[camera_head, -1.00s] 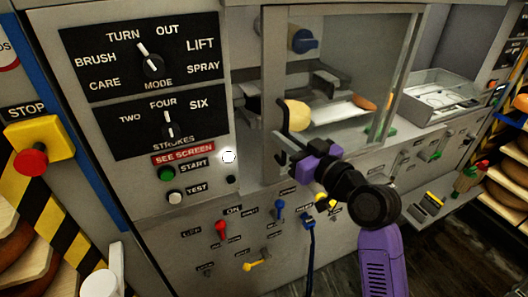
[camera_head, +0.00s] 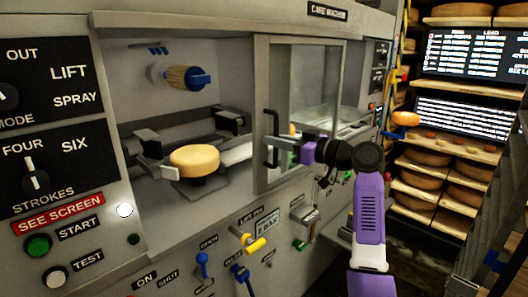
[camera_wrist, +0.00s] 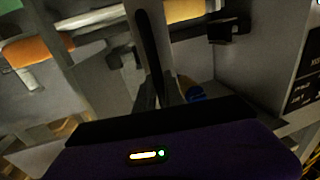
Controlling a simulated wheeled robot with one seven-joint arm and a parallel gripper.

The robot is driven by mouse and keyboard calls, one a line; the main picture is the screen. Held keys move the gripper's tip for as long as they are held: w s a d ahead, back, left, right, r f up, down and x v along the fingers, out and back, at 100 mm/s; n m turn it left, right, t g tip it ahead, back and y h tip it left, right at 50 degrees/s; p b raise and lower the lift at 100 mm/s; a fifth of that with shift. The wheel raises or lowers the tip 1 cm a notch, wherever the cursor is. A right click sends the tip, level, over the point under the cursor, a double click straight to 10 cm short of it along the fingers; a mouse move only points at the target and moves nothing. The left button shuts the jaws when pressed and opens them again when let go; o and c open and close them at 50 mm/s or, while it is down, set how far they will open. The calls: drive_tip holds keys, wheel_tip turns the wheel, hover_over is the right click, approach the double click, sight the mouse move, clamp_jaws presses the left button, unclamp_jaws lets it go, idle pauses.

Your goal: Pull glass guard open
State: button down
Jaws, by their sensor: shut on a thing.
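The glass guard (camera_head: 312,80) is a clear pane in a grey frame. It stands at the right side of the machine's bay in the head view, and the left part of the bay is uncovered. Its black upright handle (camera_head: 270,138) is on the left edge of the frame. My gripper (camera_head: 283,150) is shut on the handle. In the wrist view the dark handle (camera_wrist: 148,50) runs down between my fingers, whose tips are hard to make out.
A yellow cheese wheel (camera_head: 195,159) sits on a support in the uncovered bay, below a brush with a blue end (camera_head: 200,80). Labelled levers stick out of the lower panel, including a yellow one (camera_head: 254,245). Cheese shelves (camera_head: 440,165) stand at the right.

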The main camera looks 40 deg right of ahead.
drive_tip(key=shift+d, duration=0.35)
drive_tip(key=c, duration=1.5)
unclamp_jaws()
drive_tip(key=shift+o, duration=0.2)
drive_tip(key=s+d+b, duration=0.1)
drive_tip(key=s, duration=0.6)
drive_tip(key=shift+s+d, duration=0.2)
drive_tip(key=shift+s, duration=0.1)
